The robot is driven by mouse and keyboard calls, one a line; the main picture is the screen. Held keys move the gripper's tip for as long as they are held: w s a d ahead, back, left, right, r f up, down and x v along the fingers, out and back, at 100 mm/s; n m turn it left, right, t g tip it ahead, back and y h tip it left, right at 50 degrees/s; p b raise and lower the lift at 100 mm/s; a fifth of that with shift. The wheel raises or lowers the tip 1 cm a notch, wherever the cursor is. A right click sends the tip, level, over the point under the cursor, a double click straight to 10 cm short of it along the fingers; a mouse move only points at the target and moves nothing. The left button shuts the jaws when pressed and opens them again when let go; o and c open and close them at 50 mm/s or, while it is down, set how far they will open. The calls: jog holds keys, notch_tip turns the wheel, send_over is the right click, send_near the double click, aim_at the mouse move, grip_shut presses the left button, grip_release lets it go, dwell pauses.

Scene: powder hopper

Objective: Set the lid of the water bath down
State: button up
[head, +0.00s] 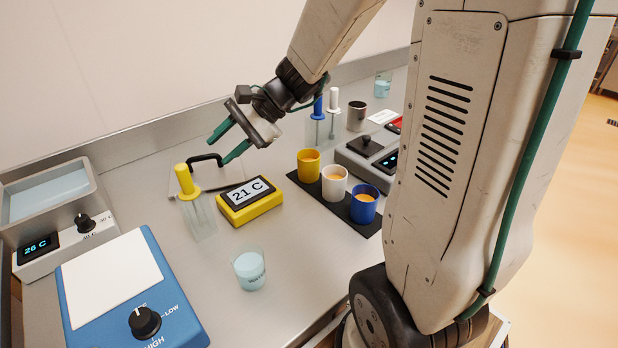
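The water bath (50,190) stands at the far left, uncovered, with pale blue water showing and a display reading 26 C. Its lid (232,174) looks like a thin clear panel with a black arched handle (205,157). The lid appears to lie on the bench to the right of the bath, behind the yellow thermometer; its edges are faint and partly hidden.
A yellow-handled clear vessel (195,208), the yellow 21 C display (249,200) and a beaker (249,268) stand in front. A blue hotplate (130,295) is front left. Yellow, white and blue cups sit on a black mat (330,205) to the right.

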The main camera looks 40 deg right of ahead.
jog(key=s+a+r+n+g+h, duration=0.1)
jog(key=s+a+r+n+g, duration=0.1)
jog(key=s+n, duration=0.3)
jog(key=s+a+r+n+g+h, duration=0.1)
jog(key=s+a+n+h, duration=0.1)
jog(key=s, duration=0.6)
jog(key=s+d+r+n+h, duration=0.1)
jog(key=s+d+n+h, duration=0.5)
jog(key=s, duration=0.6)
jog(key=shift+d, duration=0.15)
